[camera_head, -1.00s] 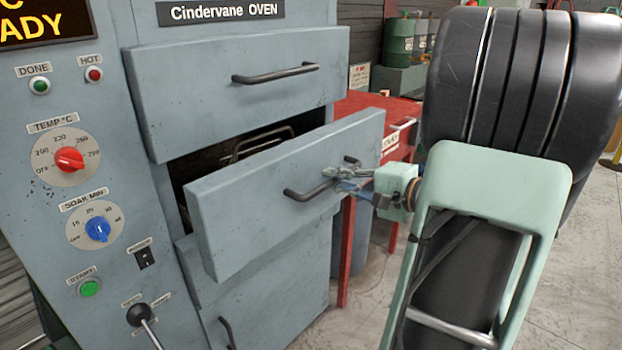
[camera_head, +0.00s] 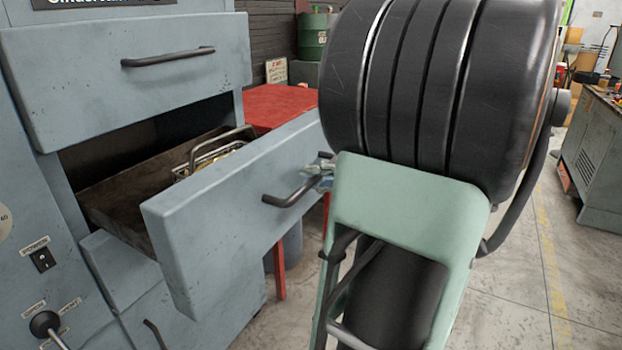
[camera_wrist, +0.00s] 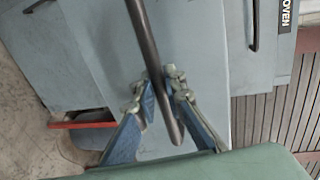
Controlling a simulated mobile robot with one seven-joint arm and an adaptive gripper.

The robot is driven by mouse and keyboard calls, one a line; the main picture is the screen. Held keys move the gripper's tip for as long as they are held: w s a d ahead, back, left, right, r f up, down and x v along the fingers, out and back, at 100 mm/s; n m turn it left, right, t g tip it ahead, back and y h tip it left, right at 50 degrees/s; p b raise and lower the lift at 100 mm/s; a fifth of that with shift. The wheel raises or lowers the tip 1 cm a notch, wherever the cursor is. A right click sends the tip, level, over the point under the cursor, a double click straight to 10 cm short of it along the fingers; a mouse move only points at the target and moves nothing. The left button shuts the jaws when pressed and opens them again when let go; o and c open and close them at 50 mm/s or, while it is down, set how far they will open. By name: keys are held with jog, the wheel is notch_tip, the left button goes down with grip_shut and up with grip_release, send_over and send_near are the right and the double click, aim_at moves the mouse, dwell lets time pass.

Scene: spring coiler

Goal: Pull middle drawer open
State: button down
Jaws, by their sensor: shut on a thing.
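The middle drawer (camera_head: 235,215) of the grey-blue oven stands well out from the body, and its dark inside floor (camera_head: 118,195) shows. A wire basket (camera_head: 210,155) sits in it, partly hidden by the drawer front. The drawer's dark bar handle (camera_head: 290,194) is on the front face. My gripper (camera_head: 322,178) is at the handle's far end, mostly hidden by my arm in the head view. In the wrist view my gripper (camera_wrist: 160,100) has its two blue-padded fingers on either side of the handle (camera_wrist: 150,50), shut on it.
The shut top drawer (camera_head: 130,80) is above, and a lower drawer (camera_head: 160,320) is below. A red table (camera_head: 280,103) stands behind the oven. A grey workbench (camera_head: 600,150) is at far right, with open floor (camera_head: 520,290) between.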

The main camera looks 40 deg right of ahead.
dwell(0.3)
jog(key=c, duration=2)
grip_release()
jog(key=v, duration=1.2)
jog(key=shift+s, duration=0.1)
